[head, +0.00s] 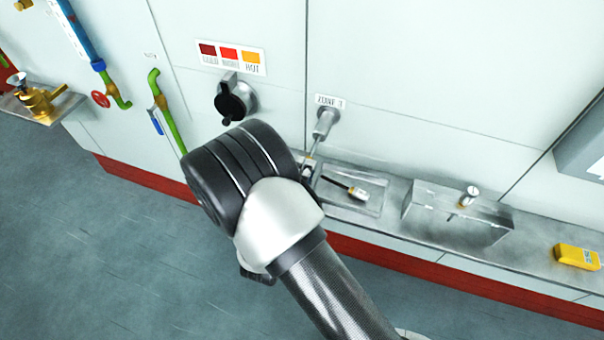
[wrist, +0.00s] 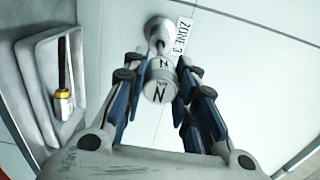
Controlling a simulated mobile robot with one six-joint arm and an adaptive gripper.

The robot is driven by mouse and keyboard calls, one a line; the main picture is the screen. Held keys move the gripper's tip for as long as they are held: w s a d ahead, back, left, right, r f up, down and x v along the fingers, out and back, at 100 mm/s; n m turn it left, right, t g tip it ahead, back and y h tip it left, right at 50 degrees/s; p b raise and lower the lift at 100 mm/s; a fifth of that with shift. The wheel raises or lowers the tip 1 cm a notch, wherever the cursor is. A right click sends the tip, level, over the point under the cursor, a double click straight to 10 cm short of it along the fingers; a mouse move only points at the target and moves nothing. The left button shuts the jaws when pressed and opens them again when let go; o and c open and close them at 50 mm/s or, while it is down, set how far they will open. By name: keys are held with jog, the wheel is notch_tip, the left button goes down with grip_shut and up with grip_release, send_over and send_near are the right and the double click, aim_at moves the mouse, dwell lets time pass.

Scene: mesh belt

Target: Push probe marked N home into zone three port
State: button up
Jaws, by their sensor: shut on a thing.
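The probe marked N (wrist: 158,82) has a pale round handle with N on it, held between the fingers of my gripper (wrist: 166,78). The handle's far end points at the zone three port (wrist: 158,30), a grey round fitting in the wall under the ZONE 3 label (wrist: 183,36). In the head view the port (head: 326,121) has a thin rod of the probe (head: 313,150) running from its mouth down to my gripper. The rod's tip is hidden, so I cannot tell how deep it sits. My arm covers most of the gripper there.
A second probe (head: 345,187) lies in a shallow tray (head: 372,207) on the ledge, right of my gripper. A metal box (head: 455,213) and a yellow device (head: 577,256) stand farther right. A black knob (head: 232,104) is on the wall at left.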

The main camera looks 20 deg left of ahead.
aim_at(312, 152)
jog(key=shift+w+d, duration=0.2)
jog(key=shift+w, duration=1.7)
jog(key=shift+w+d, duration=0.15)
jog(key=shift+w, duration=1.7)
jog(key=o, duration=1.1)
jog(key=s, duration=0.8)
jog(key=s+a, duration=0.1)
jog(key=s, duration=0.3)
